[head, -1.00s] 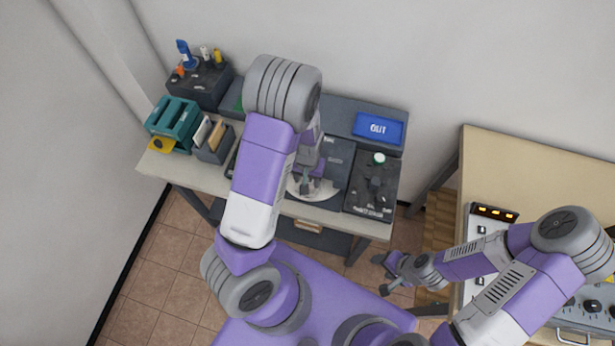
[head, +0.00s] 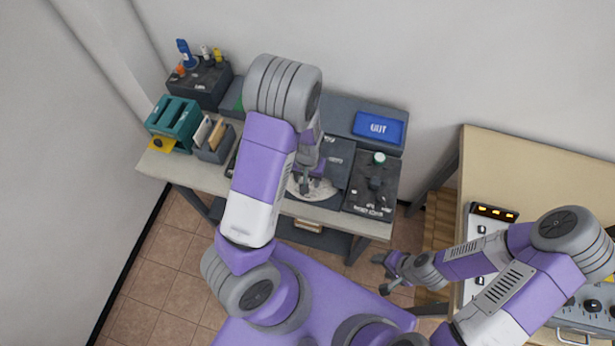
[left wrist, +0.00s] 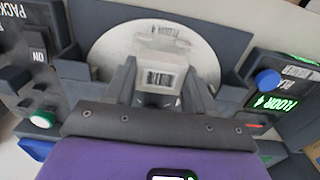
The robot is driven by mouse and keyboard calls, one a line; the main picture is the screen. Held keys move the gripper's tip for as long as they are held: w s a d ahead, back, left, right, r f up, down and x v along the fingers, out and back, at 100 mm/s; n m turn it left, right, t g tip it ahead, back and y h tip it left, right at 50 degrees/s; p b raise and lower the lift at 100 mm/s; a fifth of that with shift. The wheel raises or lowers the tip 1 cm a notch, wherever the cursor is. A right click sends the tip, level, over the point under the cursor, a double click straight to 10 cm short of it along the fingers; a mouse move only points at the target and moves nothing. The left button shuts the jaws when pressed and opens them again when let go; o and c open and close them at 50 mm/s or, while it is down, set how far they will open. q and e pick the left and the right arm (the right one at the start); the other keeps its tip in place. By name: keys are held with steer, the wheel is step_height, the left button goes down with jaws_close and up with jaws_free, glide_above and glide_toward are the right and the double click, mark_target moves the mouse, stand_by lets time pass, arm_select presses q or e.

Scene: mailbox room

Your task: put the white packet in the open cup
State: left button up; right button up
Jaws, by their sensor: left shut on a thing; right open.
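My left gripper (left wrist: 160,88) is shut on the white packet (left wrist: 157,76), a small pale block with a barcode on its face, in the left wrist view. In the head view my left gripper (head: 304,184) is over the pale round plate (head: 325,190) at the table's front; the packet is too small to tell there. The plate (left wrist: 105,50) lies behind the packet in the left wrist view. A pale, partly see-through shape (left wrist: 162,42) shows just beyond the packet; I cannot tell whether it is the open cup. My right gripper (head: 381,273) is open and empty, away from the table.
A dark control panel (head: 372,190) stands right of the plate, with a blue sign (head: 378,128) behind. A teal rack (head: 173,122) and a grey holder (head: 214,143) stand left.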

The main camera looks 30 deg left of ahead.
arm_select(q)
steer(key=shift+f, duration=0.2)
steer(key=shift+f+b, duration=1.1)
steer(key=shift+f, duration=0.15)
steer(key=o, duration=1.5)
steer(key=shift+c, duration=0.2)
steer(key=shift+r+p, duration=2.7)
steer(key=shift+r, duration=0.35)
steer(key=shift+s+f, duration=0.1)
